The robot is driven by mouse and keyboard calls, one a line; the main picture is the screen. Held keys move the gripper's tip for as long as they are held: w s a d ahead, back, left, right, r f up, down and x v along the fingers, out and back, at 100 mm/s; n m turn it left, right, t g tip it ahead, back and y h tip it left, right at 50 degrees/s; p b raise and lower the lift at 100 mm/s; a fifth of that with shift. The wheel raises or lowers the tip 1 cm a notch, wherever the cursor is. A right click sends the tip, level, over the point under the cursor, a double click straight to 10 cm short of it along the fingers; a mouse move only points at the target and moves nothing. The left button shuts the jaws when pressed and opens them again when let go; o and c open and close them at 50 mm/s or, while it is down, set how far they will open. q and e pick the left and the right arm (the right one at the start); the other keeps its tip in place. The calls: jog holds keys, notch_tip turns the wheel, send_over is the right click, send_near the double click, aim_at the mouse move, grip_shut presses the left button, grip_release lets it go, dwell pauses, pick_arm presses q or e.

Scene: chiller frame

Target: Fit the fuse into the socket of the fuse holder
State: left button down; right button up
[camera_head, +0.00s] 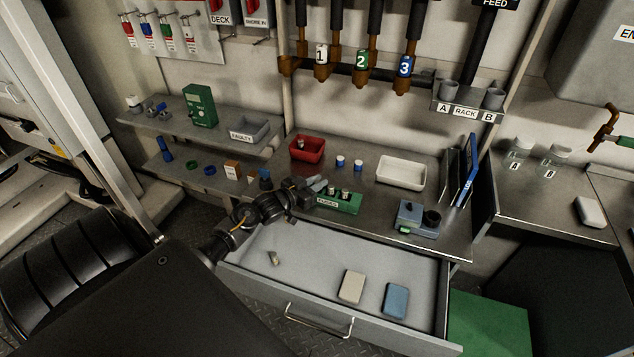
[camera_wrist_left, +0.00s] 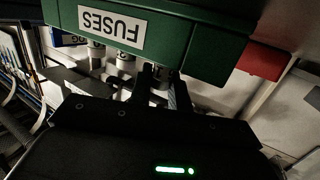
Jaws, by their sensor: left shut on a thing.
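The green fuse block (camera_head: 338,203) labelled FUSES stands on the steel worktop, with small metal-capped fuses (camera_head: 345,195) upright in it. In the left wrist view the block (camera_wrist_left: 205,45) shows upside down, with two free fuses (camera_wrist_left: 124,60) beside my fingers. My left gripper (camera_head: 317,188) is at the block's left end, its fingers (camera_wrist_left: 163,80) shut on a fuse (camera_wrist_left: 161,78) at the block. Whether this fuse is still seated is hidden. A blue-grey unit (camera_head: 411,213) with a black round part stands to the right; it looks like the fuse holder, its socket unclear.
A red bin (camera_head: 306,149), two blue-and-white small jars (camera_head: 340,161) and a white tray (camera_head: 401,172) stand behind the block. An open drawer (camera_head: 320,270) below holds a beige and a blue block.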

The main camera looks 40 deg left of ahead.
pick_arm(q)
jog(key=shift+f, duration=0.25)
jog(key=c, duration=1.2)
grip_release()
jog(key=shift+c, duration=0.2)
jog(key=s+a+r+b, duration=0.1)
jog(key=s, duration=0.9)
jog(key=shift+s+r+b, duration=0.3)
jog(key=shift+s, duration=0.05)
jog(key=shift+s+a+f, duration=0.1)
